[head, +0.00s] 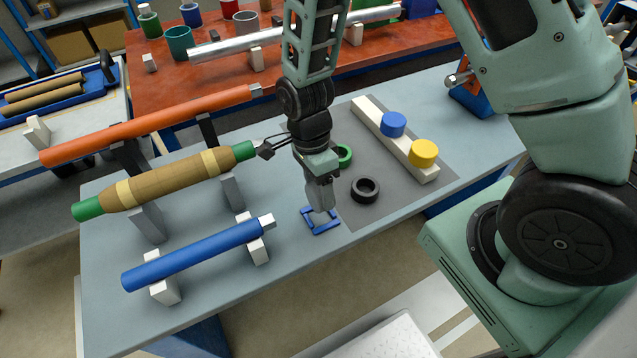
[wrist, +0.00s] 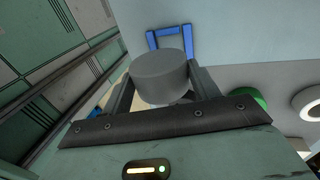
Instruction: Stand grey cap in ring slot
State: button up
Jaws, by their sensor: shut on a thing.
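My gripper (head: 320,205) points down near the front edge of the bench. In the wrist view the grey cap (wrist: 162,72), a short plain cylinder, sits between the two fingers, which are shut on it. A small blue frame (head: 334,228) lies on the bench under or just behind my gripper; it also shows beyond the cap in the wrist view (wrist: 188,42). Whether the cap touches the frame or bench cannot be told. A black ring (head: 365,190) and a partly hidden green ring (head: 345,155) lie on the grey mat (head: 385,205).
A white bar (head: 400,150) on the mat carries a blue cap (head: 393,124) and a yellow cap (head: 424,153). Left of my gripper, a blue rod (head: 195,254) and a brown wound rod with green ends (head: 165,183) rest on supports.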

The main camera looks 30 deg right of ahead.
jog(key=shift+w+b+x, duration=0.25)
jog(key=shift+b+x, duration=0.3)
jog(key=shift+x, duration=0.55)
jog(key=shift+w+b+x, duration=0.25)
jog(key=shift+b+x, duration=0.25)
jog(key=shift+x, duration=0.65)
jog(key=shift+f, duration=0.55)
jog(key=o, duration=1.1)
jog(key=v, duration=1.7)
jog(key=shift+w+r, duration=0.15)
jog(key=shift+r, duration=0.05)
